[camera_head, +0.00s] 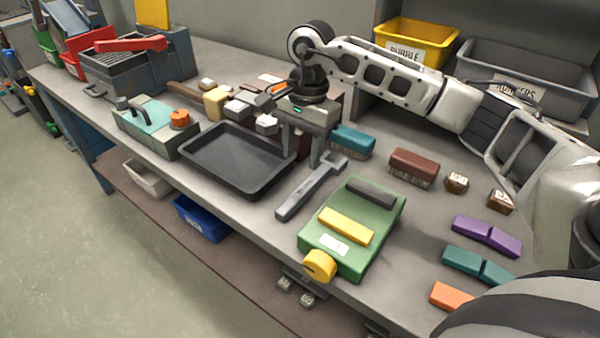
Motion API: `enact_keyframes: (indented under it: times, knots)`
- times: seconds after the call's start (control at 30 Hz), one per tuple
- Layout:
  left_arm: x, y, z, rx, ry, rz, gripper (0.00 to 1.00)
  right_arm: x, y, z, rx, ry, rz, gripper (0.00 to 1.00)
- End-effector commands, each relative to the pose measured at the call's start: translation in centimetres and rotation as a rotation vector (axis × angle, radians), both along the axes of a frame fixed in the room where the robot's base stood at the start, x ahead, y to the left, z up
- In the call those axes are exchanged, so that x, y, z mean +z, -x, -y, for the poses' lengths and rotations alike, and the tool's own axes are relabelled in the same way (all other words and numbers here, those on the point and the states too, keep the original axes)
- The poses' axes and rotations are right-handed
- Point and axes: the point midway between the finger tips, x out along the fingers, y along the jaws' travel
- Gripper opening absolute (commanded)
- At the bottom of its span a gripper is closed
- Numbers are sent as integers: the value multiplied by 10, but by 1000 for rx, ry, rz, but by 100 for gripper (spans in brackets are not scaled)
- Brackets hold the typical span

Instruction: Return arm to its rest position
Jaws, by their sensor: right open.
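My right arm reaches in from the right, across the back of the workbench (375,262). My right gripper (302,152) points down over the middle of the bench, just right of the black tray (238,160) and behind the grey wrench (308,188). Its fingers are apart and I see nothing held between them. The gripper and wrist hide part of the small items behind them. My left gripper is out of view.
A green device (370,210) with a yellow knob (320,265) stands at the front. Teal (352,141) and brown (414,166) blocks lie right of the gripper. Yellow (417,43) and grey (520,85) bins stand behind my arm. Purple blocks (487,236) lie near my forearm.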

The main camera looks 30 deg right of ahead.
Motion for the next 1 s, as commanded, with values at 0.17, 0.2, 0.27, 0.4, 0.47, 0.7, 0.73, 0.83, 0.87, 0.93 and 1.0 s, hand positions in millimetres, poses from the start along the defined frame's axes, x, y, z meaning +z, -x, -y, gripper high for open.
enact_keyframes:
  times: [0.17, 0.2, 0.27, 0.4, 0.47, 0.7, 0.73, 0.83, 0.87, 0.93, 1.0]
  knots:
    - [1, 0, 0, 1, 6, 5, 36, 19, -1, 2, -1, 1, 0, 45]
    - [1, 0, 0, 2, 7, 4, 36, 21, -1, 2, -1, 0, 0, 45]
    - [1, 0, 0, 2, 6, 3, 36, 22, -1, 3, -1, 0, -1, 45]
    - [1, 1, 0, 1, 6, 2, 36, 23, -1, 3, -1, 0, -1, 45]
    - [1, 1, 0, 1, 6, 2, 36, 23, -1, 3, -1, 0, -1, 45]
    - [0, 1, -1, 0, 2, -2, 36, 15, 0, 2, -1, 2, -4, 45]
    - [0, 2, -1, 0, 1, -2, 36, 12, 0, 2, -1, 2, -4, 45]
    - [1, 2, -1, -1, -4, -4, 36, -3, 1, 0, 1, 1, -6, 45]
    - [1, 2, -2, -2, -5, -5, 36, -8, 2, -1, 1, 0, -6, 45]
    - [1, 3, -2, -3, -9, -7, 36, -22, 3, -2, 0, 1, -7, 45]
    - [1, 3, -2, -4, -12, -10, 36, -36, 3, -4, -1, 2, -7, 45]
